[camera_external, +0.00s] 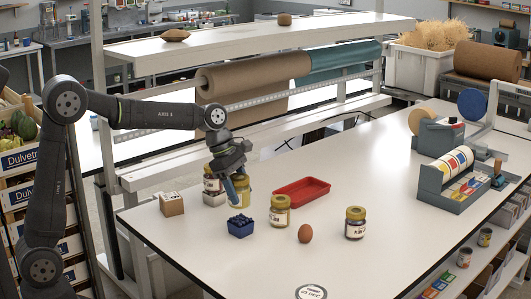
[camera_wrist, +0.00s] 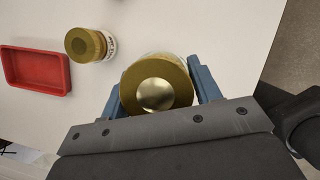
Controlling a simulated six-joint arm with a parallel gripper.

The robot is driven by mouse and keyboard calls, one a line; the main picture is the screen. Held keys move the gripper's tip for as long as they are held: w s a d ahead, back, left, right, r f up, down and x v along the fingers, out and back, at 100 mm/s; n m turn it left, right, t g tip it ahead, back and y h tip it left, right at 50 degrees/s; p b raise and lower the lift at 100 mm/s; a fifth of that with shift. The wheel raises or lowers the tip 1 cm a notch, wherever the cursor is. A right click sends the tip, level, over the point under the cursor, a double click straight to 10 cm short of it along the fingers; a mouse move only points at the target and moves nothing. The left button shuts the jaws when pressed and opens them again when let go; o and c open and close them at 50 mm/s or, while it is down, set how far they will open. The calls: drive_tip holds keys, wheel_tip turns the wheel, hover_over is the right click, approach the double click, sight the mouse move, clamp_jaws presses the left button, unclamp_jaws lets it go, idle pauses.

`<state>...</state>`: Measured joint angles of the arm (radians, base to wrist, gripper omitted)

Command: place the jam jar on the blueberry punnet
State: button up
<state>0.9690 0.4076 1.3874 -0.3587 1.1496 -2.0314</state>
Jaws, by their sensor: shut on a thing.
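My gripper (camera_external: 237,182) is shut on a gold-lidded jar (camera_external: 242,194), with a blue finger on each side of it. In the wrist view the lid of this jar (camera_wrist: 157,83) shows from above between the fingers. Its label is not readable, so I cannot tell the flavour. I cannot tell whether it touches the table. The blueberry punnet (camera_external: 240,226), a small blue basket of dark berries, stands on the table just in front of the held jar. The punnet is not visible in the wrist view.
Another gold-lidded jar (camera_external: 280,211) stands right of the punnet, and one (camera_external: 355,223) farther right. A further jar (camera_external: 213,189) is close left of my gripper. A red tray (camera_external: 301,192), a brown egg (camera_external: 305,233) and a small kraft box (camera_external: 172,205) are nearby.

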drive_tip(key=w+f, duration=0.2)
drive_tip(key=w, duration=0.1)
drive_tip(key=shift+w, duration=0.1)
drive_tip(key=shift+f, duration=1.95)
drive_tip(key=o, duration=1.2)
drive_tip(key=shift+f, duration=0.2)
drive_tip(key=shift+o, duration=0.2)
drive_tip(key=shift+r, duration=0.1)
drive_tip(key=v, duration=1.2)
drive_tip(key=shift+a, duration=0.15)
drive_tip(key=shift+w, duration=0.1)
